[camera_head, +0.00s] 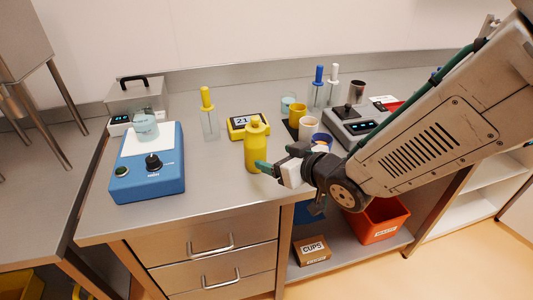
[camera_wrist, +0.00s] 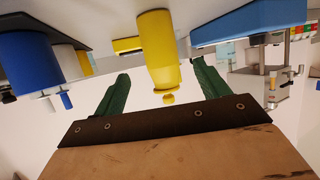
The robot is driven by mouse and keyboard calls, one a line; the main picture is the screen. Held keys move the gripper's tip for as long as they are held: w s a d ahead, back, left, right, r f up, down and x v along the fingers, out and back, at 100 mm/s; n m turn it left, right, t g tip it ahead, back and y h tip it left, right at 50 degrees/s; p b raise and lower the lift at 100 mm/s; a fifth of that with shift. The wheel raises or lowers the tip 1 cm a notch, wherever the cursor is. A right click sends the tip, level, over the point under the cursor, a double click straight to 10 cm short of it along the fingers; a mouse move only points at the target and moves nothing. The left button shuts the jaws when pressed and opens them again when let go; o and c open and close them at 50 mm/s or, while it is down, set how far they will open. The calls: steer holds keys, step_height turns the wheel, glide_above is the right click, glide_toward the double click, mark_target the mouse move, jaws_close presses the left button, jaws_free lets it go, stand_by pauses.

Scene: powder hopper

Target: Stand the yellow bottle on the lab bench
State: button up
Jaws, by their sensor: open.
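The yellow bottle (camera_head: 257,150) stands upright on the lab bench (camera_head: 225,187), near its front edge in the head view. My gripper (camera_head: 280,160) is open, just right of the bottle, with its green fingers pointing toward it. The wrist view appears upside down. There the yellow bottle (camera_wrist: 160,48) hangs cap-down in the picture, lined up between the two open fingers of my gripper (camera_wrist: 162,72). I see no contact between fingers and bottle. How far the bottle lies between the fingertips I cannot tell.
A blue device (camera_head: 148,165) stands left of the bottle. A yellow timer (camera_head: 247,125) and several cups, including a white one (camera_head: 308,128), stand behind it. A yellow-handled tool (camera_head: 208,110) stands at the back. Bare bench lies between the blue device and the bottle.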

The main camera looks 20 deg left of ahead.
steer(key=d+r+m+h, duration=0.3)
steer(key=d+h, duration=0.1)
steer(key=d, duration=0.8)
steer(key=d+r+m+h, duration=0.3)
steer(key=d+h, duration=0.1)
steer(key=d, duration=0.8)
steer(key=s+d+r+m+g+h, duration=0.1)
steer(key=s+d+r+m+g, duration=0.1)
steer(key=s+d, duration=0.4)
steer(key=s+d+r+m+g+h, duration=0.2)
steer(key=s+d+g, duration=0.2)
steer(key=s, duration=1.1)
steer(key=d, duration=0.3)
steer(key=shift+d+m+g, duration=0.3)
steer(key=shift+m+g, duration=0.1)
